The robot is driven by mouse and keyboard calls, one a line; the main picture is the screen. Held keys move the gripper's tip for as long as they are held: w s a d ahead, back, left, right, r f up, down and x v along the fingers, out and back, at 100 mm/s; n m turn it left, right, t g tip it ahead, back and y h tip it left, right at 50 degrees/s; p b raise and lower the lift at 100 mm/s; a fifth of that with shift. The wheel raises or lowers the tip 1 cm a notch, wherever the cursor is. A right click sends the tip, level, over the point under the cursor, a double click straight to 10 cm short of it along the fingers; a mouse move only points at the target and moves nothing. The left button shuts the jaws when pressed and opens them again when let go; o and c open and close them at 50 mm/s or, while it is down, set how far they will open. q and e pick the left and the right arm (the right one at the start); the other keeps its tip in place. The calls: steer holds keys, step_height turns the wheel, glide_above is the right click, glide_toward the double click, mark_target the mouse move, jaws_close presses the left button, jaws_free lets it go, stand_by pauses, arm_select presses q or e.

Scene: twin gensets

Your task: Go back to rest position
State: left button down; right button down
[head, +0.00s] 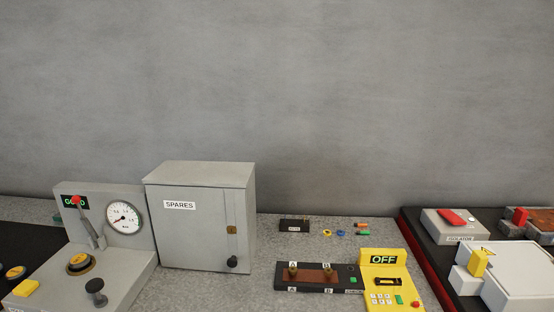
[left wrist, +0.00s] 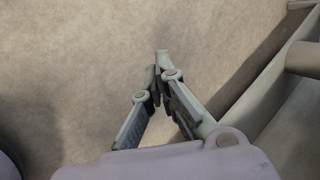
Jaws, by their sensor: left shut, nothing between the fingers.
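My left gripper (left wrist: 158,75) shows in the left wrist view with its fingertips together and nothing between them. It hangs over a plain brownish surface, apart from any object. Neither gripper shows in the head view, and my right gripper is in no view.
The head view shows a grey bench with a gauge panel (head: 124,217), a shut SPARES cabinet (head: 200,240), a yellow box reading OFF (head: 399,290) and a grey isolator box (head: 455,232). Small coloured parts (head: 341,233) lie near the back. A grey wall (head: 280,100) stands behind.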

arm_select(q)
steer(key=s+d+f+h+p, duration=0.1)
steer(key=d+f+h, duration=0.1)
steer(key=d, duration=1.2)
steer(key=s+d+f+n+h+p, duration=0.1)
steer(key=d+f, duration=0.3)
steer(key=d, duration=1)
steer(key=s+d+f+n+h+p, duration=0.1)
steer(key=d+f+h, duration=0.1)
steer(key=d, duration=1.2)
steer(key=shift+s+d+f+g+h, duration=0.3)
steer(key=shift+s+f+h, duration=0.1)
steer(key=shift+f, duration=0.2)
